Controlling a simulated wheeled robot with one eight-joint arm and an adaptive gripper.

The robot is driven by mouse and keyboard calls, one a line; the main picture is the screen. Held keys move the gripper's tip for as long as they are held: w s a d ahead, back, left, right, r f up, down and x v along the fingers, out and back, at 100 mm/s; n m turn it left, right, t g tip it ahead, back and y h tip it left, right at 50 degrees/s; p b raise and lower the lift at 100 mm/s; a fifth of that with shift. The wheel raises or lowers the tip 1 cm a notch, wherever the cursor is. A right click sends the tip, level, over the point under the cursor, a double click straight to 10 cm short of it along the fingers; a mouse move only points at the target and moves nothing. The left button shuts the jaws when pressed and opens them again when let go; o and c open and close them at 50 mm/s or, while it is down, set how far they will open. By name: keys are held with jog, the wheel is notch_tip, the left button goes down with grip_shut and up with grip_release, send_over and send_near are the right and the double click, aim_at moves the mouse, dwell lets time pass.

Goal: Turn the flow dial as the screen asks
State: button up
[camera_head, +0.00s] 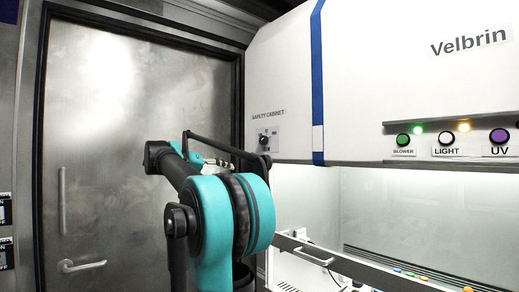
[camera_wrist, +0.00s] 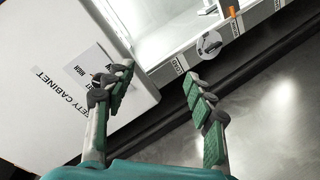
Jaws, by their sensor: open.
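The likely flow dial (camera_head: 264,139) is a small dark knob on a light panel under the "SAFETY CABINET" lettering, on the cabinet's left end in the head view. In the wrist view, the same panel (camera_wrist: 88,62), with the word "HIGH", shows at the left, and my left finger covers most of the knob. My gripper (camera_wrist: 158,74) is open, with nothing between its green-padded fingers. The panel lies toward the left finger, not centred between the fingers. In the head view my arm hides most of the gripper. I cannot make out a screen with a request.
BLOWER (camera_head: 403,139), LIGHT (camera_head: 447,138) and UV (camera_head: 499,136) buttons line the cabinet front. A metal door (camera_head: 110,130) stands at the left.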

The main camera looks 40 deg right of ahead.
notch_tip(320, 180, up, 13)
jog(key=w+d+m+h, duration=0.1)
jog(key=d+m+h, duration=0.1)
jog(key=h, duration=0.1)
send_near(261, 140)
jog(key=shift+g, duration=0.3)
jog(key=d, duration=0.9)
jog(key=shift+w+d, duration=0.2)
jog(key=shift+w, duration=0.2)
jog(key=c, duration=1.1)
